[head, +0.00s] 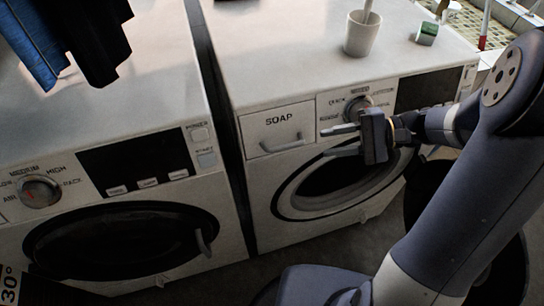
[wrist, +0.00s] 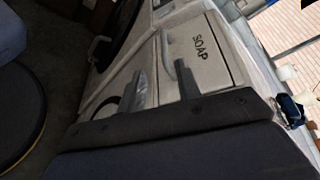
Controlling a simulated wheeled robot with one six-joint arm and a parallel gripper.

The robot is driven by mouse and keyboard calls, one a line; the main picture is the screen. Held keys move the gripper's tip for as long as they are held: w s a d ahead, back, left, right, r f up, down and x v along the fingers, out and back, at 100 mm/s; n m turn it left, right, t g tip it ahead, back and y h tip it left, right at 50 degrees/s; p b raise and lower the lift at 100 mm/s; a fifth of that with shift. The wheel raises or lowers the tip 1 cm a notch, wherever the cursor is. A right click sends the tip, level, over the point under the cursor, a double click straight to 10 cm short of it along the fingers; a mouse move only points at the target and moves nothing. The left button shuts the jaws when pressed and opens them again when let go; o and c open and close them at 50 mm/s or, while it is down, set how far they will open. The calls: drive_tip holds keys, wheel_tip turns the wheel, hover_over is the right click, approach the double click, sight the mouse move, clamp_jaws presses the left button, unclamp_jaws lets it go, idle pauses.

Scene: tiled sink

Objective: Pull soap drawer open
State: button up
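The soap drawer (head: 277,121) is a white panel marked SOAP at the upper left of the right-hand washer's front. It looks shut, flush with the front. Its handle (head: 282,147) is a pale curved bar along the lower part. My gripper (head: 325,142) is open and empty, to the right of the handle in the head view, its two fingers pointing left towards it. In the wrist view, the drawer (wrist: 215,62) lies on its side beyond the fingers (wrist: 161,68), and the handle (wrist: 167,52) is near the right finger's tip. I cannot tell whether they touch.
The right washer's round door (head: 335,188) and dial (head: 358,104) are close to my gripper. A white cup (head: 361,36) and a green-and-white sponge-like block (head: 427,34) stand on top. Another washer (head: 110,180) stands at left, with dark clothes (head: 90,35) over its top.

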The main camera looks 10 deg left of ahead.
sight(290, 147)
drive_tip(key=shift+y, duration=0.3)
drive_tip(key=x, duration=1.1)
drive_tip(key=shift+r, duration=0.1)
clamp_jaws()
